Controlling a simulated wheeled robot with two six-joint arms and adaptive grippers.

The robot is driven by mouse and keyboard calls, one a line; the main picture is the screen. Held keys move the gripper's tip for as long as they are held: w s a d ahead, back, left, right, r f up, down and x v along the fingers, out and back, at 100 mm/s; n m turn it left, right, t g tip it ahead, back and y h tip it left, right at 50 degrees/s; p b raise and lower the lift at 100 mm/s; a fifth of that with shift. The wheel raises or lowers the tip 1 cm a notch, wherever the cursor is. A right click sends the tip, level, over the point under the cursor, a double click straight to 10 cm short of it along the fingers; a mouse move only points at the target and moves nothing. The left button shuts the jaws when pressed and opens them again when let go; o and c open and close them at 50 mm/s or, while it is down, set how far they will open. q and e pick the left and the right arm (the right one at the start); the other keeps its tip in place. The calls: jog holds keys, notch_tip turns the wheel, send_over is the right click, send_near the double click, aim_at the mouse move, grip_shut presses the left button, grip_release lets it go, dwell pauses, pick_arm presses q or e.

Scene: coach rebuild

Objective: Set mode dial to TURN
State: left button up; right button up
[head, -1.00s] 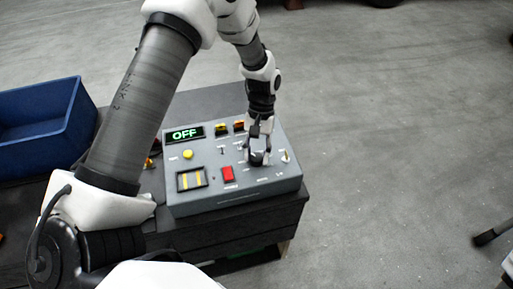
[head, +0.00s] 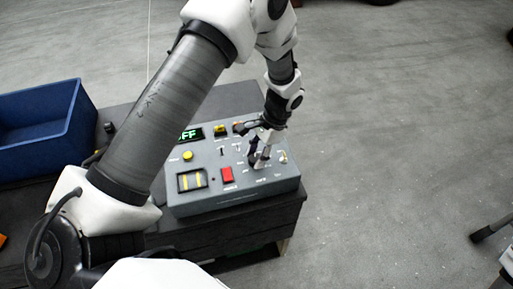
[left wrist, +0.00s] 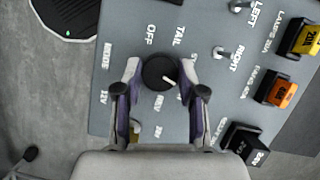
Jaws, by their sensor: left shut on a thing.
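The grey control box (head: 220,203) lies on a dark surface, with its mode dial under my left gripper (head: 260,160) in the head view. In the left wrist view the dial (left wrist: 157,71) is a round black knob with a white pointer line aimed at the lower right. My left gripper (left wrist: 158,78) is shut on it, one pale fingertip on each side. OFF and TAIL labels stand above the dial in that view, REV below it. No TURN label is clearly readable. The green display (head: 190,134) shows FF, its left part hidden by my arm.
Orange (left wrist: 281,94) and yellow (left wrist: 305,40) fuses stand beside small toggles. A blue bin (head: 45,150) is at the left. Floor at the right is mostly clear.

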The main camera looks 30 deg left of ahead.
pick_arm(q)
jog(key=shift+m+y, duration=0.3)
jog(key=shift+m, duration=0.3)
jog(key=o, duration=1.1)
jog(key=shift+o, duration=0.2)
jog(key=v, duration=1.2)
jog(key=shift+s+r, duration=0.1)
jog(key=shift+s, duration=0.05)
